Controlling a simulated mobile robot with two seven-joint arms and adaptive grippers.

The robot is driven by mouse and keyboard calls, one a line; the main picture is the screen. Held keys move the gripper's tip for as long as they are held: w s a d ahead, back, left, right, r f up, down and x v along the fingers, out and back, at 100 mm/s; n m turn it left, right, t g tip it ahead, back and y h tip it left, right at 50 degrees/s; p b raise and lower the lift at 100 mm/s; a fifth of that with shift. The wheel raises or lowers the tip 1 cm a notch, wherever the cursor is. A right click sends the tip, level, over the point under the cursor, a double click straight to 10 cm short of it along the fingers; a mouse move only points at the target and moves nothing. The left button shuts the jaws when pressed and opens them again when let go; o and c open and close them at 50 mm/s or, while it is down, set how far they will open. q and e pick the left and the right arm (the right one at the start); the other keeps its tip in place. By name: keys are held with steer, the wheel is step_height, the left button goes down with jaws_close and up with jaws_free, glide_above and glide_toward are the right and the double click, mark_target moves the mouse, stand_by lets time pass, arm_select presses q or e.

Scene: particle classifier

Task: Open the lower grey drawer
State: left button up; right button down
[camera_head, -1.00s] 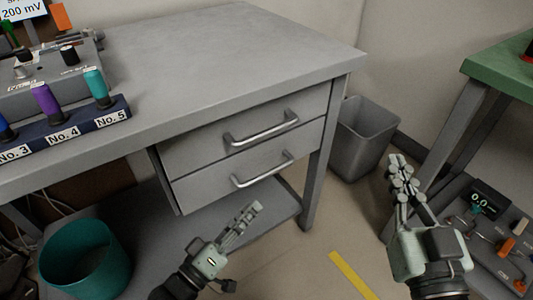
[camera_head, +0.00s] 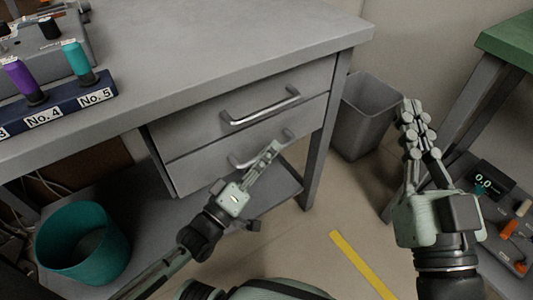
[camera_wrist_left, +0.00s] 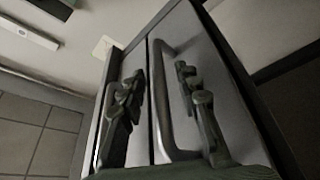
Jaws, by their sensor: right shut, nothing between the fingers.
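The lower grey drawer (camera_head: 195,170) sits shut under the worktop, below the upper drawer (camera_head: 195,125). Its metal bar handle (camera_head: 234,163) is partly hidden behind my left gripper (camera_head: 271,150) in the head view. In the left wrist view, my left gripper (camera_wrist_left: 162,95) has its fingers apart, with a bar handle (camera_wrist_left: 160,120) showing between them. I cannot tell whether the fingers touch the handle. My right gripper (camera_head: 412,108) is shut and empty, raised to the right of the desk.
The grey worktop (camera_head: 230,50) and its front leg (camera_head: 322,150) frame the drawers. A grey bin (camera_head: 365,120) stands right of the leg, and a teal bin (camera_head: 85,245) is on the lower shelf (camera_head: 160,225). A green table (camera_head: 508,40) is at the far right.

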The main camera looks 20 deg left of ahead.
arm_select(q)
jaws_close()
stand_by(0.3)
